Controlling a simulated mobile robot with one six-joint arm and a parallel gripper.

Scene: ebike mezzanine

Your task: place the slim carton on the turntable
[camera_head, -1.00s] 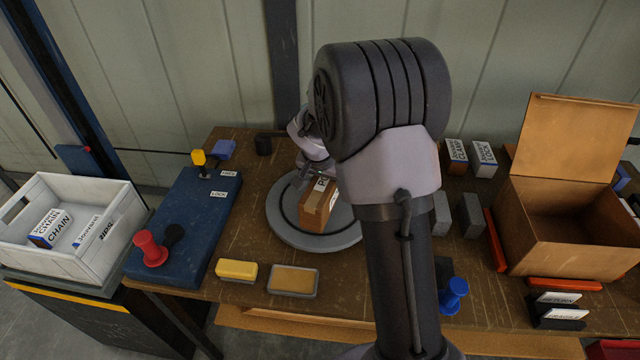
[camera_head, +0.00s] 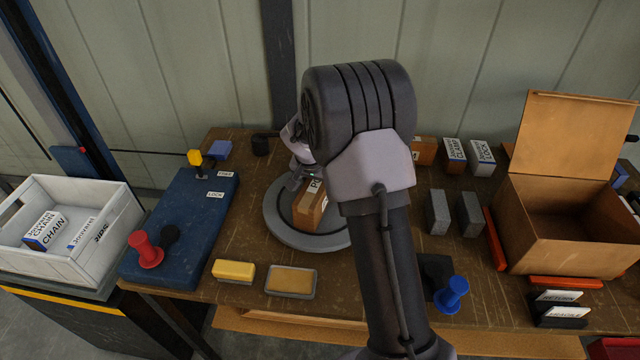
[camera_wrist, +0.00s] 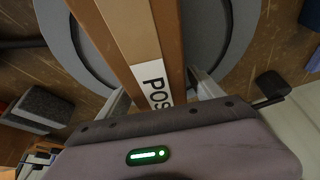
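The slim carton (camera_head: 309,207) is brown with a white label, partly readable as "POS". It is upright over the grey round turntable (camera_head: 283,232), inside its rim as seen in the head view. I cannot tell whether its base touches the plate. My gripper (camera_head: 301,180) is at the carton's top, partly hidden by my arm. In the wrist view, the fingers of my gripper (camera_wrist: 160,92) lie on both sides of the carton (camera_wrist: 140,40) and appear closed on it. The turntable (camera_wrist: 222,45) shows behind it.
A blue lock board (camera_head: 178,232) lies left of the turntable, with a yellow block (camera_head: 234,270) and a tan pad (camera_head: 291,281) in front. An open cardboard box (camera_head: 570,235) and grey blocks (camera_head: 438,212) stand right. A white crate (camera_head: 65,245) is far left.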

